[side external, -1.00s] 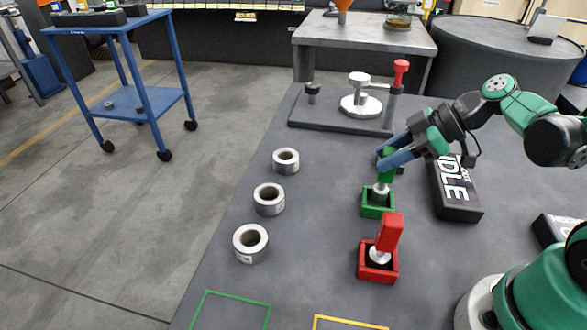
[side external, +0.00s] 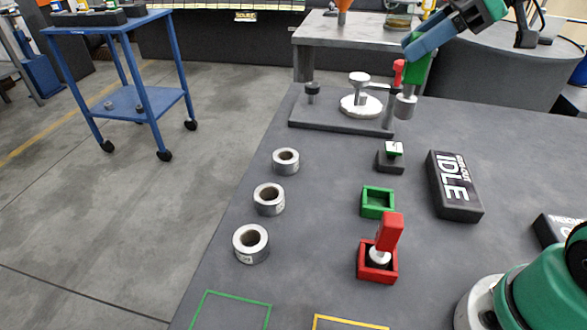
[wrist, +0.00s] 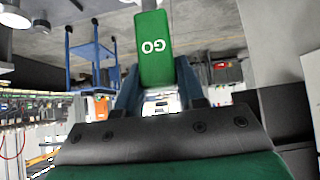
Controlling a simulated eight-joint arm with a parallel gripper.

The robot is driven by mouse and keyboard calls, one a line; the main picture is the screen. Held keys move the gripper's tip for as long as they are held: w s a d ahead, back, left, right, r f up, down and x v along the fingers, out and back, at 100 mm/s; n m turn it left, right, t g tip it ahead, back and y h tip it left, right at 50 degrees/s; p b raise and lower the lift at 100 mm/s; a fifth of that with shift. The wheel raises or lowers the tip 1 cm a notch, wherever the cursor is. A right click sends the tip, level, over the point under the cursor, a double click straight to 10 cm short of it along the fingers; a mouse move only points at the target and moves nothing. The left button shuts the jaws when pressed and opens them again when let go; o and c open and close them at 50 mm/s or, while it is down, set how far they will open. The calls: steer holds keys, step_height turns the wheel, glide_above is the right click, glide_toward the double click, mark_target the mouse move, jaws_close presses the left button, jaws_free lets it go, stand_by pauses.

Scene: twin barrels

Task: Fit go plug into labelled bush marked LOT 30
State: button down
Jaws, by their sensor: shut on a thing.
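My gripper (side external: 413,46) is shut on the go plug's green handle (side external: 417,70) and holds it high above the table's far end. The plug's grey metal end (side external: 405,106) hangs downward. In the wrist view the handle (wrist: 156,50) shows "GO" upside down between the fingers. Three steel bushes stand in a row at the table's left: the far bush (side external: 285,161), the middle bush (side external: 269,199) and the near bush (side external: 250,243). Their bores face up and look empty. Marks on their sides are too small to read, so I cannot tell which is LOT 30.
The green holder (side external: 378,202) is empty. A red-handled plug (side external: 389,233) stands in the red holder (side external: 377,264). A fixture plate (side external: 335,122) with posts lies at the back. A small black block (side external: 390,160) and an "IDLE" box (side external: 455,187) are at right. Mid-table is clear.

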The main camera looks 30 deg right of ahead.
steer(key=shift+w+a+r, duration=0.1)
steer(key=shift+a+r, duration=0.05)
steer(key=shift+r, duration=0.15)
steer(key=w+a+f+n+g+y, duration=0.1)
steer(key=a+f, duration=0.4)
steer(key=a, duration=0.6)
steer(key=w+a+f+n+g+y, duration=0.1)
steer(key=w+a+f+n+g, duration=0.2)
steer(key=a, duration=0.8)
step_height(320, 180, down, 2)
steer(key=n+g, duration=0.1)
steer(key=n, duration=0.2)
steer(key=shift+a+n+y, duration=0.3)
steer(key=shift+a, duration=0.1)
steer(key=shift+w+f, duration=0.1)
steer(key=shift+f, duration=0.1)
steer(key=shift+f, duration=2.8)
steer(key=shift+f, duration=2.05)
steer(key=shift+c, duration=2.2)
jaws_free()
